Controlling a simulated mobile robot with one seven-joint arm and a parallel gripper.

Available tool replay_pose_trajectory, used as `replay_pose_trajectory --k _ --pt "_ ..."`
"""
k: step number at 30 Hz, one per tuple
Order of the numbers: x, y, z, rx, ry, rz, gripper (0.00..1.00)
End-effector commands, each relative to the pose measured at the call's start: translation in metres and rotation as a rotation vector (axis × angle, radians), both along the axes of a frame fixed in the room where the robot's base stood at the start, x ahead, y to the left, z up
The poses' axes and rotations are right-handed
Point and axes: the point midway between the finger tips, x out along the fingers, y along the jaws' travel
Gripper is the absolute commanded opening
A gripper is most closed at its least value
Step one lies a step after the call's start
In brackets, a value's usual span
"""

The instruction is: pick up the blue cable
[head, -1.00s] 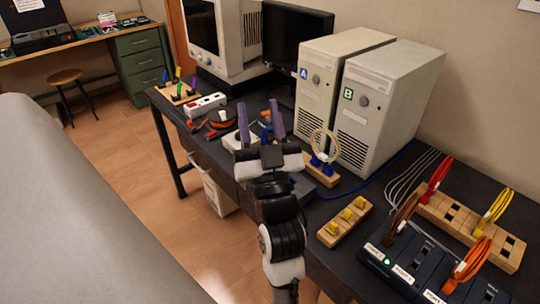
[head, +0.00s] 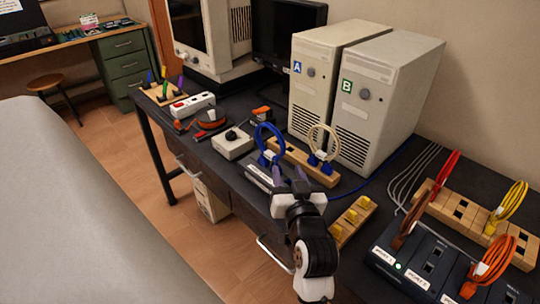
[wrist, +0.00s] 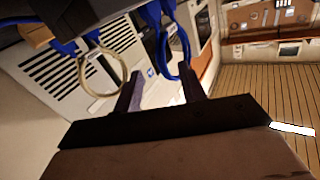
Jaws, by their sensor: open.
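The blue cable (head: 258,136) stands as an upright loop on the black bench, with its lower end at a dark box (head: 258,176) bearing a white label. My gripper (head: 289,178) is open and empty. In the head view it is low, just in front of and right of the blue loop, with its fingers partly over the box. In the wrist view the blue cable (wrist: 160,48) hangs beyond the fingertips (wrist: 160,72), nearer the right finger. A gap seems to remain, but I cannot tell its depth.
A cream cable loop (head: 311,137) with blue plugs stands on a wooden block (head: 292,157) close behind. Computer towers A (head: 300,98) and B (head: 352,122) rise behind it. A white box with a black knob (head: 233,143) is left; a block with yellow pieces (head: 353,220) is right.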

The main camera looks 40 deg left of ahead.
Motion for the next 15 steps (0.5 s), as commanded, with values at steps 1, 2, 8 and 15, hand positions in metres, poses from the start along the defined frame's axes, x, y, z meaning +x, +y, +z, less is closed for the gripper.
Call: replay_pose_trajectory --k 1,2,8,15 --pt "0.006 0.01 0.007 0.0 0.0 0.003 0.41" --pt "0.009 0.014 0.007 0.001 -0.001 0.002 0.41" --pt "0.024 0.032 0.004 0.0 -0.001 0.001 0.41" --pt "0.036 0.053 0.005 -0.001 0.0 0.002 0.41"
